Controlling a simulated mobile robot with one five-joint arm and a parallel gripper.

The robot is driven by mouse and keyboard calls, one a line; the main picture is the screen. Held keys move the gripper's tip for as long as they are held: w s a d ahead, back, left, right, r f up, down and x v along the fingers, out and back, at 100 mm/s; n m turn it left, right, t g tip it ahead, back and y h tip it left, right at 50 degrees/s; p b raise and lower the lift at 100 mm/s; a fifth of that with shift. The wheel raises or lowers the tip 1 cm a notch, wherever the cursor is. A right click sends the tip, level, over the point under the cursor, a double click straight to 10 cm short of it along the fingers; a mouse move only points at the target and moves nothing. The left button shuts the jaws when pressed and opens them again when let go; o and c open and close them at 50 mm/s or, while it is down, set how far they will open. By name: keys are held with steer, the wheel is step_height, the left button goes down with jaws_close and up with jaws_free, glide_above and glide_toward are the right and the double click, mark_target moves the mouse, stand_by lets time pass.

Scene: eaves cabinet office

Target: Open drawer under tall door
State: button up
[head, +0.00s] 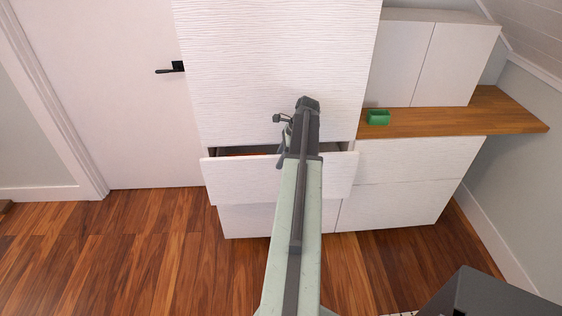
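The tall white door (275,60) with a ribbed surface stands in the middle of the head view and appears closed. The white drawer (240,182) directly under it is pulled part way out. A dark gap shows its inside (245,151) behind the front's top edge. My arm hides part of the drawer front. The fingers are small and partly hidden, so I cannot tell whether they touch the drawer or are open.
Another drawer front (245,220) lies below. At the right, a wooden counter (420,122) tops white drawers (405,180) and holds a green container (378,117) and a wall cabinet (430,55). A white room door (110,90) is at the left. The wooden floor (130,250) at left is clear.

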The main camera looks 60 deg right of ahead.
jaws_close()
stand_by(1.2)
